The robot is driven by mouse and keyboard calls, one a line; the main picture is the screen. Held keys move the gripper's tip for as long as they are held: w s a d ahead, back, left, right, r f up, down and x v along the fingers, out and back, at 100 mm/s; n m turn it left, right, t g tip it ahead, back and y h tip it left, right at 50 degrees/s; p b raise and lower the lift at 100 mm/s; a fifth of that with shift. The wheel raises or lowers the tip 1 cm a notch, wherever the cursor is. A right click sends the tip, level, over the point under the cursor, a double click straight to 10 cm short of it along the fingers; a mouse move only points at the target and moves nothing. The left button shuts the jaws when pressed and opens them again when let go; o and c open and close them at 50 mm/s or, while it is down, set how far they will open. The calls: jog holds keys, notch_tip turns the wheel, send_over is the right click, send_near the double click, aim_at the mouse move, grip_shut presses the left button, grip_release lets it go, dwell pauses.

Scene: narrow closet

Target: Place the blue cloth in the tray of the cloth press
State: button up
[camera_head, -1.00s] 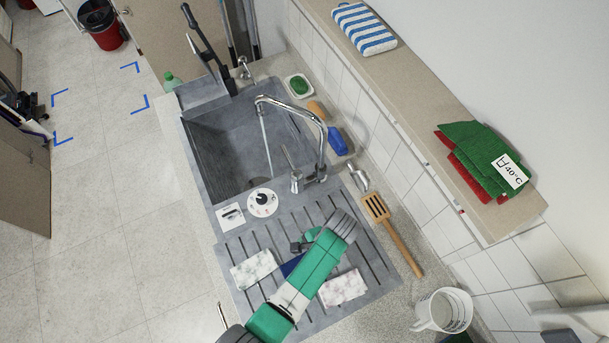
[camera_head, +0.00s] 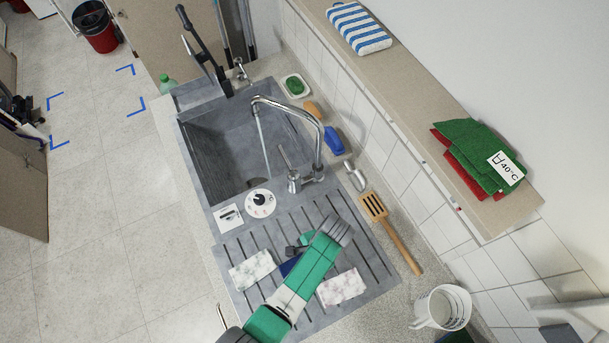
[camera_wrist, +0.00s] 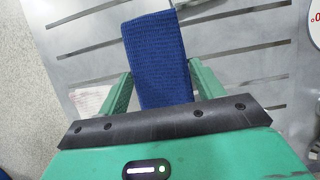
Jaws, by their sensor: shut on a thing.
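The blue cloth (camera_wrist: 158,55) is a folded, ribbed dark-blue strip between the green fingers of my gripper (camera_wrist: 160,78) in the wrist view. My gripper is shut on it. In the head view, my gripper (camera_head: 299,246) is over the slatted drainboard, and only a small part of the cloth (camera_head: 290,267) shows beside my arm. A dark lever device (camera_head: 192,40) at the sink's far left end, above a grey ledge (camera_head: 198,92), looks like the cloth press. I cannot clearly make out its tray.
A white-patterned cloth (camera_head: 251,270) and a pinkish one (camera_head: 341,288) lie on the drainboard (camera_head: 240,302) either side of my arm. The tap (camera_head: 290,108) runs into the sink (camera_head: 205,155). A spatula (camera_head: 392,235) and a white jug (camera_head: 441,307) are at right.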

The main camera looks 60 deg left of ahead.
jog(key=shift+r, duration=0.5)
notch_tip(320, 180, up, 2)
jog(key=shift+s+r, duration=0.15)
jog(key=s, duration=1)
jog(key=s+r, duration=0.1)
jog(key=s, duration=0.4)
jog(key=shift+d+r, duration=0.1)
jog(key=shift+d, duration=0.2)
jog(key=shift+s, duration=0.35)
